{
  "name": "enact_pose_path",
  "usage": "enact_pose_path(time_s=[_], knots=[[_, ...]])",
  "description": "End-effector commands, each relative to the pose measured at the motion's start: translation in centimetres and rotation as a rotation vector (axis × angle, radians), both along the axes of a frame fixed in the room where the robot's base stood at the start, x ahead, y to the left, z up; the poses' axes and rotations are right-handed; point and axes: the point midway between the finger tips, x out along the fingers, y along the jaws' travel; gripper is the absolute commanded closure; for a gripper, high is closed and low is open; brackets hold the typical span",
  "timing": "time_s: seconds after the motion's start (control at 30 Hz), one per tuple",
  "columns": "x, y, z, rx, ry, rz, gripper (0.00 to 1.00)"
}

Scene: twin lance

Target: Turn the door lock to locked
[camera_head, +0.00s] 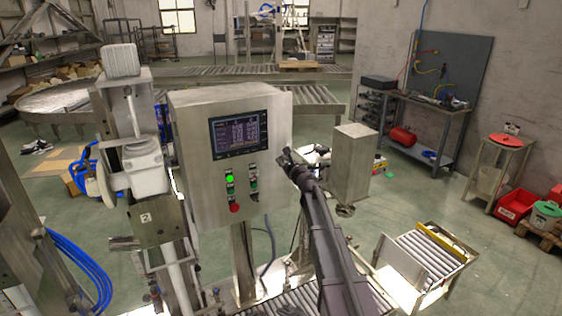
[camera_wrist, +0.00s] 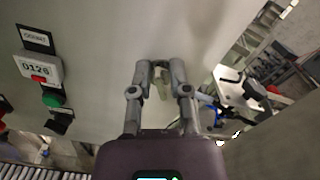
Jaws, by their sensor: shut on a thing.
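The grey metal control cabinet (camera_head: 200,130) stands in the middle of the head view; its front door face (camera_wrist: 100,25) fills much of the wrist view. My gripper (camera_head: 287,157) is at the right edge of this face. In the wrist view my gripper (camera_wrist: 162,73) has its fingertips close together on the small, pale door lock (camera_wrist: 163,90). The fingers hide most of the lock, and its turn angle cannot be told. In the head view my gripper and arm cover the lock.
The cabinet face carries a screen (camera_head: 238,134), a lit green lamp (camera_head: 229,177) and a red button (camera_head: 235,208). The wrist view shows a small counter (camera_wrist: 38,68) and a green button (camera_wrist: 52,99) to the left. A roller conveyor (camera_head: 375,300) runs below.

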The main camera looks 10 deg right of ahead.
Motion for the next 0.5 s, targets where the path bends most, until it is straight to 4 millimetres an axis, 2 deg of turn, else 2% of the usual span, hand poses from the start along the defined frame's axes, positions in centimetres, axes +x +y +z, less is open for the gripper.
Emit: enact_pose_path(time_s=[0.5], knots=[[-0.16, 0.61, -0.52, -0.468, -0.151, 0.001, 1.00]])
